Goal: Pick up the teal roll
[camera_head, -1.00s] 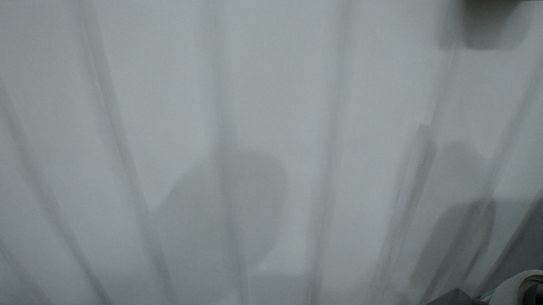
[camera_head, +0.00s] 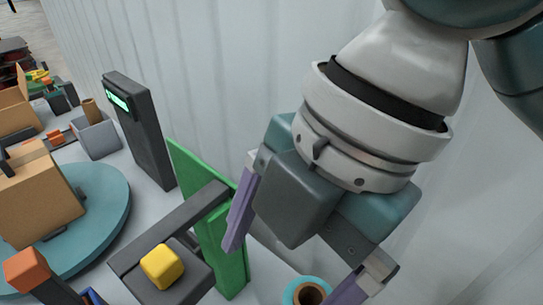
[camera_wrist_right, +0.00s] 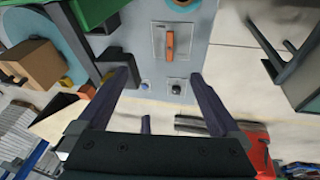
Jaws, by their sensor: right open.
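The teal roll (camera_head: 305,291) is a teal ring around a brown core, at the bottom edge of the head view and partly cut off. My right gripper (camera_head: 284,275) comes in from the upper right with its lavender fingers spread wide. In the head view the roll appears between the two fingers, with nothing gripped. In the right wrist view my right gripper (camera_wrist_right: 160,76) is open and empty over a grey panel. A round brownish thing at that view's top edge may be the roll; I cannot tell. My left gripper is not in view.
A green board (camera_head: 212,222) stands close beside the left finger. A yellow block (camera_head: 162,267) sits on a dark stand. A cardboard box (camera_head: 38,197) rests on a teal turntable (camera_head: 112,220). A dark post (camera_head: 139,130) stands behind. A pale ribbed wall (camera_head: 215,75) is at the back.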

